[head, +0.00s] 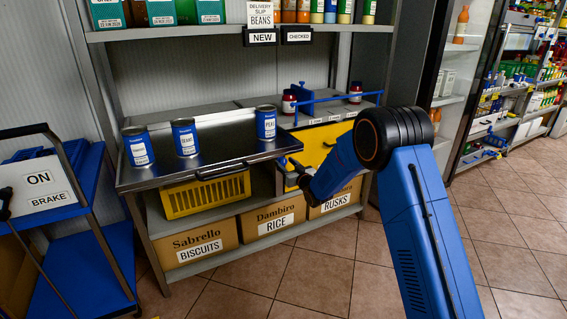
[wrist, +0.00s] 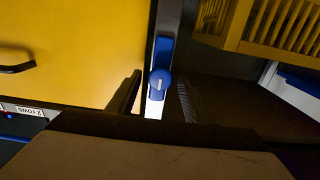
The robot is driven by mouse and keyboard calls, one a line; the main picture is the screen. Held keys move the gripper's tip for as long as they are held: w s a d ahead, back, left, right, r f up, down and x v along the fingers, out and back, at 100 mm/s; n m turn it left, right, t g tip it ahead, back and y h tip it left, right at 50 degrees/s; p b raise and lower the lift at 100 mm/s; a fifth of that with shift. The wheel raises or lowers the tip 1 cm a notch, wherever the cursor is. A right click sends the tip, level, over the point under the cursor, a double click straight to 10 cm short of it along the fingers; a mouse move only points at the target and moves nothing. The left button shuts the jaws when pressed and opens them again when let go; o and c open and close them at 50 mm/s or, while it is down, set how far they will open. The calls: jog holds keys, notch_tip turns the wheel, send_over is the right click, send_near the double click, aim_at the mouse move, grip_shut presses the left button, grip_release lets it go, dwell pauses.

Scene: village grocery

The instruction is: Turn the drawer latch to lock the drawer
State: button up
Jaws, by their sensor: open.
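The yellow drawer (head: 316,136) is under the right part of the counter in the head view. In the wrist view the drawer front (wrist: 75,45) fills the upper left, with a dark handle (wrist: 17,68) at its left. The blue latch (wrist: 162,52) sits on a pale post beside the drawer's edge. Its rounded knob carries a white line that runs nearly along the post. My gripper (wrist: 158,88) is open, with one finger on each side of the latch knob. Gaps show between knob and fingers. In the head view my arm partly hides this area.
Three blue tins (head: 185,138) stand on the dark counter tray (head: 225,150). A yellow crate (head: 205,195) is below it, left of my gripper; cardboard boxes (head: 275,217) line the bottom shelf. A blue trolley (head: 80,265) stands at left. The tiled floor at right is clear.

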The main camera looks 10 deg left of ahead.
jog(key=shift+x, duration=1.2)
jog(key=shift+c, duration=0.6)
jog(key=c, duration=0.9)
